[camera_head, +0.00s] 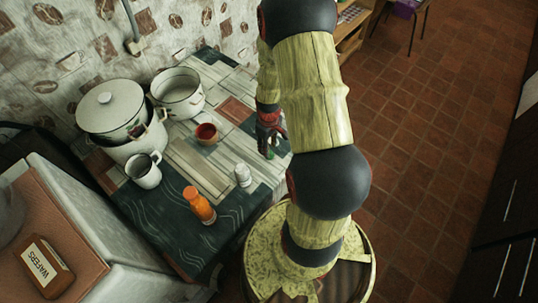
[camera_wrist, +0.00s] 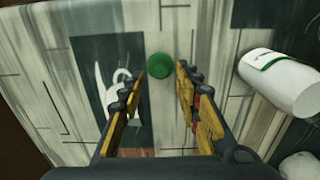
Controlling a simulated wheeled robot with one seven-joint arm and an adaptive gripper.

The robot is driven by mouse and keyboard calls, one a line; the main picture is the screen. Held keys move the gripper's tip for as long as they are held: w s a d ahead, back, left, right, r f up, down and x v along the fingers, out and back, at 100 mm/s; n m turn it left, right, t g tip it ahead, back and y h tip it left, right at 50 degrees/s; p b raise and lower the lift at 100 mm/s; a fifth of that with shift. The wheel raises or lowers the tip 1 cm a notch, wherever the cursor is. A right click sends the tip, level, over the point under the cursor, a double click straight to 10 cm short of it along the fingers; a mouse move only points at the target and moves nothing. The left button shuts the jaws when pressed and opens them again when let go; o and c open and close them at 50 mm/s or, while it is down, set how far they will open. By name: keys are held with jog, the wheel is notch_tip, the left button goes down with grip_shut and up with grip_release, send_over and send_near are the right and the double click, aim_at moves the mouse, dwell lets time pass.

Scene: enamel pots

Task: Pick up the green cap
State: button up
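The green cap (camera_wrist: 161,66) is a small round disc on the patterned tabletop (camera_wrist: 210,40). In the wrist view it lies just beyond the gap between my fingertips, near the middle. My gripper (camera_wrist: 163,78) is open with its two yellow and black fingers spread on either side, and nothing is held between them. In the head view my gripper (camera_head: 271,148) is low over the table's right edge, and a small bit of green shows by the fingers. Whether the fingers touch the cap cannot be told.
An orange bottle (camera_head: 199,205), white mug (camera_head: 144,170), red-brown cup (camera_head: 207,133), enamel pot (camera_head: 178,93) and stacked lidded pots (camera_head: 112,110) stand left of my gripper.

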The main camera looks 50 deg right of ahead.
notch_tip(320, 180, down, 3)
jog(key=shift+s+f+b, duration=0.1)
jog(key=shift+f+b, duration=0.05)
jog(key=shift+b, duration=0.2)
jog(key=c, duration=0.4)
jog(key=shift+c, duration=1.3)
jog(key=shift+c, duration=0.2)
